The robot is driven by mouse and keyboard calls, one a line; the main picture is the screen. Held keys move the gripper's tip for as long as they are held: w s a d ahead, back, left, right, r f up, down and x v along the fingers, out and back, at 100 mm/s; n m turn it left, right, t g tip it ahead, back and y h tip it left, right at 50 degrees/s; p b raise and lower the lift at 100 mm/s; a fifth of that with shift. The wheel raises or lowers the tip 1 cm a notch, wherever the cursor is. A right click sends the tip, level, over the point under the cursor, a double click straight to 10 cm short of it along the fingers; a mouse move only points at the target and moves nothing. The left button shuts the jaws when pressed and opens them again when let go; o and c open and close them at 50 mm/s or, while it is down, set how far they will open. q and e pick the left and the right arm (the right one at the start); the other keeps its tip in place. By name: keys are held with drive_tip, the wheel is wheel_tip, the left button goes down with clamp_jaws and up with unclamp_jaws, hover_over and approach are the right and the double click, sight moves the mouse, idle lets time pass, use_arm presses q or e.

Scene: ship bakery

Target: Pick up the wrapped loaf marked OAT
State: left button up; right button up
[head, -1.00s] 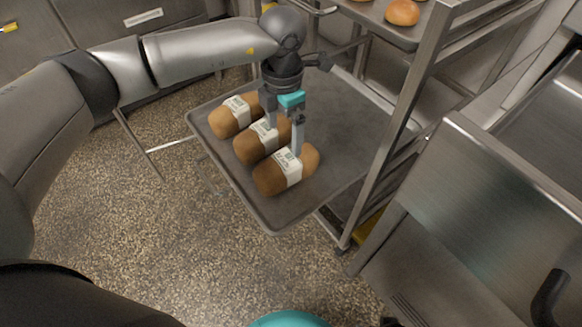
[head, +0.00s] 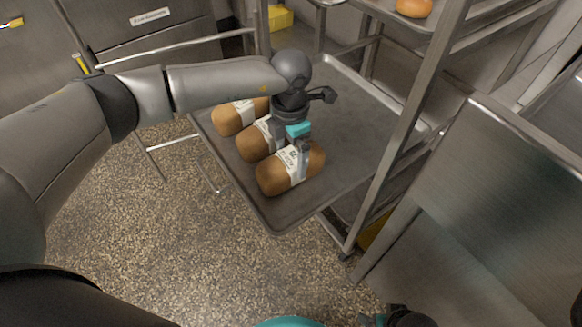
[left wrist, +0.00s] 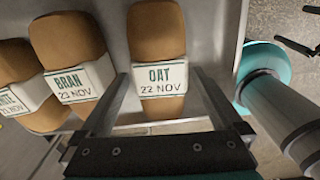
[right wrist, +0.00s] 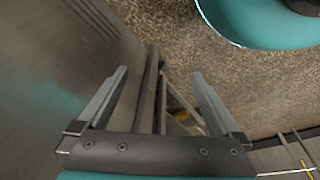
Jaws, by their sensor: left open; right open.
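The wrapped loaf marked OAT (left wrist: 157,30) is brown with a white paper band dated 22 NOV. In the head view it is the nearest of three loaves (head: 272,178) on a metal tray (head: 345,125). My left gripper (left wrist: 161,78) is open above it, one finger on each side of the band in the left wrist view. I cannot tell whether the fingers touch it. In the head view the left gripper (head: 290,150) hides part of the band. My right gripper (right wrist: 161,76) is open and empty, away from the tray.
The BRAN loaf (left wrist: 65,40) lies close beside the OAT loaf, and a third loaf (head: 228,118) lies beyond. A metal rack post (head: 415,120) rises right of the tray. A steel panel (head: 460,200) stands at the right. The tray's right half is clear.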

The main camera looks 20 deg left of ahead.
sight(291, 157)
use_arm(q)
drive_tip(key=shift+f+b, duration=0.75)
drive_tip(key=shift+f, duration=1.15)
use_arm(e)
drive_tip(key=shift+w+a+r+t, duration=0.1)
drive_tip(key=shift+w+r, duration=0.2)
drive_tip(key=shift+r, duration=0.25)
drive_tip(key=shift+w+r+t, duration=0.1)
drive_tip(key=shift+w+r, duration=0.2)
drive_tip(key=shift+r, duration=0.3)
drive_tip(key=shift+w+a+r+t, duration=0.1)
drive_tip(key=shift+w+r, duration=0.2)
drive_tip(key=shift+r, duration=0.25)
use_arm(q)
drive_tip(key=c, duration=1.4)
drive_tip(key=shift+o, duration=0.2)
drive_tip(key=shift+r, duration=0.1)
